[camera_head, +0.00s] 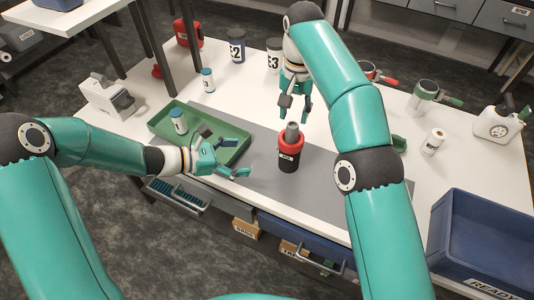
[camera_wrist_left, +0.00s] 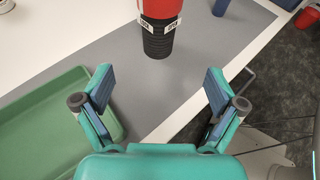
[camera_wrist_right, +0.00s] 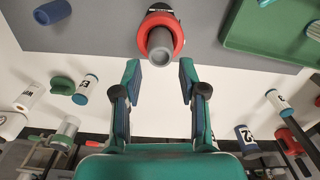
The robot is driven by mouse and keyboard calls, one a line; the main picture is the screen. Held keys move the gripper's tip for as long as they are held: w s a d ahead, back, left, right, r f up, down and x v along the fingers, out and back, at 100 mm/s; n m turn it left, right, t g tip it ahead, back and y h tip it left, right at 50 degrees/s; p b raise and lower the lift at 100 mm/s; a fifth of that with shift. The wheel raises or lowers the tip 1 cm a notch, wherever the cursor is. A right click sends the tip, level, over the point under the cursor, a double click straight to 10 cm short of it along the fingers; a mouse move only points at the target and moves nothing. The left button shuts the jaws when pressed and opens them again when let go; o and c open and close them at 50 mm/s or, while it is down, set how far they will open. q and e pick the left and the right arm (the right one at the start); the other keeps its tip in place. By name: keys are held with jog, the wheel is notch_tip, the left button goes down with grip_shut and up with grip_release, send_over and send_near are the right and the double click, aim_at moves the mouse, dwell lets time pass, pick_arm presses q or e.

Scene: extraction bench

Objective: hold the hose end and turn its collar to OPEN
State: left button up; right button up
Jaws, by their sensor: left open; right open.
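The hose end stands upright on the grey mat, with a black ribbed lower part (camera_head: 288,162), a red collar (camera_head: 291,143) with a white label, and a grey spout on top. In the left wrist view its black ribbed body (camera_wrist_left: 157,40) is beyond the fingertips. In the right wrist view the red collar (camera_wrist_right: 154,38) and grey spout (camera_wrist_right: 160,44) are seen from above. My left gripper (camera_head: 243,158) is open and empty, left of the hose end over the green tray's edge. My right gripper (camera_head: 294,112) is open and empty, just behind and above the collar.
A green tray (camera_head: 235,152) holding a small bottle (camera_head: 179,122) lies at left. A blue READY bin (camera_head: 480,235) is at front right.

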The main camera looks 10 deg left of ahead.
aim_at(290, 155)
pick_arm(q)
jog(key=x, duration=1.6)
jog(key=shift+d+f, duration=0.1)
jog(key=shift+f, duration=0.05)
jog(key=c, duration=1.5)
jog(key=shift+o, duration=0.2)
jog(key=shift+f, duration=0.1)
